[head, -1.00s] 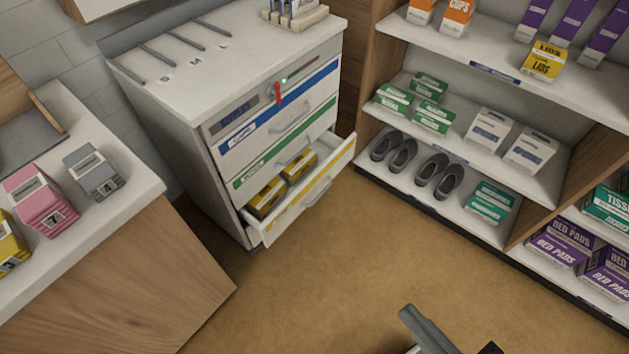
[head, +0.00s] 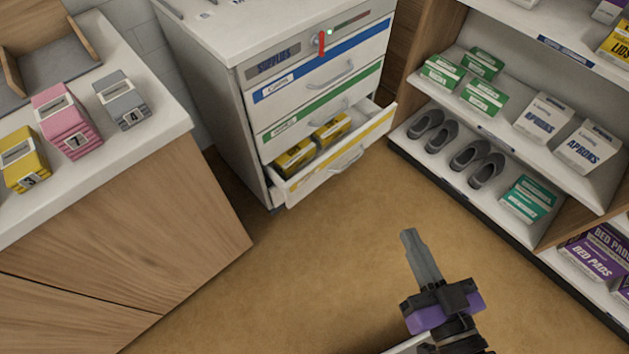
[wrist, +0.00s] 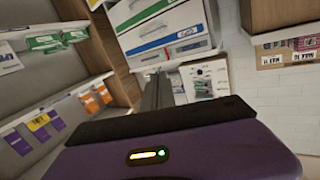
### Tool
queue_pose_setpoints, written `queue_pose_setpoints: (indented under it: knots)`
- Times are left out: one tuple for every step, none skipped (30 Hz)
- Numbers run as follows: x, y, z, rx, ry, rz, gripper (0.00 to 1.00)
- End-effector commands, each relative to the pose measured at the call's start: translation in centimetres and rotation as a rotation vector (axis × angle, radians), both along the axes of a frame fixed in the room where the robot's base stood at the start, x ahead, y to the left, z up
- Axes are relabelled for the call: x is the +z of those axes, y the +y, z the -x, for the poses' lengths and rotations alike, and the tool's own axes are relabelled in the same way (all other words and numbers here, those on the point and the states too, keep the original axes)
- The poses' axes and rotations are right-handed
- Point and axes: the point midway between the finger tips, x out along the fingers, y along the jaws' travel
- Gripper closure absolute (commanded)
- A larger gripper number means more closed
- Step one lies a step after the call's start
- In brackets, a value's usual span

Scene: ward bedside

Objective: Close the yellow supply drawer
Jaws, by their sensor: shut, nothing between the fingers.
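The yellow supply drawer (head: 333,168) is the lowest drawer of the white cabinet (head: 235,117). It stands pulled out, with yellow boxes (head: 296,157) inside and a pale handle on its yellow-striped front. The blue-striped drawer (head: 315,85) and green-striped drawer (head: 310,116) above it are shut. My gripper (head: 411,235) is shut and empty, over the floor in front of the drawer and to its right, apart from it. In the wrist view my gripper (wrist: 158,88) points toward the cabinet drawers (wrist: 168,35); the yellow drawer is not clearly told there.
A wooden counter (head: 110,240) with a white top stands at left, holding yellow, pink and grey boxes. An open shelf unit (head: 497,140) with boxes and grey shoes (head: 470,160) stands at right. Brown floor (head: 300,270) between them is clear.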

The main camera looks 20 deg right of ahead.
Motion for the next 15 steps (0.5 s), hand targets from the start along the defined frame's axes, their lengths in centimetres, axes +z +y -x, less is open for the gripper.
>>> queue_pose_setpoints:
  knots:
    - [-2.5,-0.8,-1.9,-0.024,-0.011,-0.036,1.0]
    - [-3.5,-1.1,-2.9,-0.034,-0.011,-0.061,1.0]
    - [-4.9,-1.7,-4.2,-0.05,-0.011,-0.099,1.0]
    - [-6.0,-2.0,-5.2,-0.059,-0.009,-0.126,1.0]
    - [-7.1,-2.4,-6.2,-0.068,-0.006,-0.156,1.0]
    - [-8.5,-2.9,-7.6,-0.08,-0.002,-0.199,1.0]
    - [-9.5,-3.3,-8.6,-0.087,0.002,-0.233,1.0]
    - [-10.6,-3.7,-9.7,-0.094,0.007,-0.266,1.0]
    - [-11.9,-4.2,-11.2,-0.102,0.013,-0.314,1.0]
    - [-13.0,-4.5,-12.3,-0.107,0.02,-0.351,1.0]
    - [-14.0,-4.8,-13.4,-0.111,0.026,-0.388,1.0]
    - [-15.2,-5.3,-14.9,-0.116,0.036,-0.441,1.0]
    - [-16.2,-5.6,-16.1,-0.119,0.045,-0.482,1.0]
    - [-17.1,-5.9,-17.2,-0.12,0.054,-0.523,1.0]
    - [-18.3,-6.2,-18.7,-0.12,0.07,-0.581,1.0]
